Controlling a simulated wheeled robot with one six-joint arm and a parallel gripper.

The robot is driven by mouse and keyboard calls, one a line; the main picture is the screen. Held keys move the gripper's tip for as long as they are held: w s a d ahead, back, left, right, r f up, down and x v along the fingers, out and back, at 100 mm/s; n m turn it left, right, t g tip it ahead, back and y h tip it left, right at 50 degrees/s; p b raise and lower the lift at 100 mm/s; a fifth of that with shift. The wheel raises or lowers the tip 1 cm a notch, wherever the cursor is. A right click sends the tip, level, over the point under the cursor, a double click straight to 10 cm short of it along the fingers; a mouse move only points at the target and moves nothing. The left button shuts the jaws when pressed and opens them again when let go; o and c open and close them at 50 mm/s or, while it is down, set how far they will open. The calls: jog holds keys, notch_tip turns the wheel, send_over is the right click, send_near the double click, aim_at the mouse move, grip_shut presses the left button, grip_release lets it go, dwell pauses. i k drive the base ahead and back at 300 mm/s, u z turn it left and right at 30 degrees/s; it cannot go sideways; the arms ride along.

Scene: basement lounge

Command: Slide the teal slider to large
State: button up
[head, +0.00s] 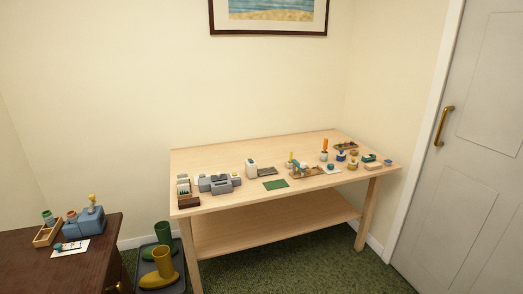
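No part is clearly readable as the teal slider, and no "large" label can be read at this distance. A small teal piece (58,246) lies at the left end of a white card (76,249) on the dark cabinet at the left. Another small teal piece (330,166) is on or by a white card (337,171) on the wooden table. I cannot tell whether either is the slider. My gripper is not in view.
The wooden table (220,150) holds grey devices (218,184), a green mat (275,185) and several small items. The dark cabinet (30,275) holds a blue-grey box (84,224) and a wooden tray (46,236). Boots (160,270) stand between them. Green carpet (330,270) is open in front.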

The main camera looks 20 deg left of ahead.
aim_at(58, 247)
jog(key=u, duration=0.4)
jog(key=i, duration=1.45)
jog(key=u, duration=1.75)
jog(key=i, duration=1)
jog(key=u, duration=0.75)
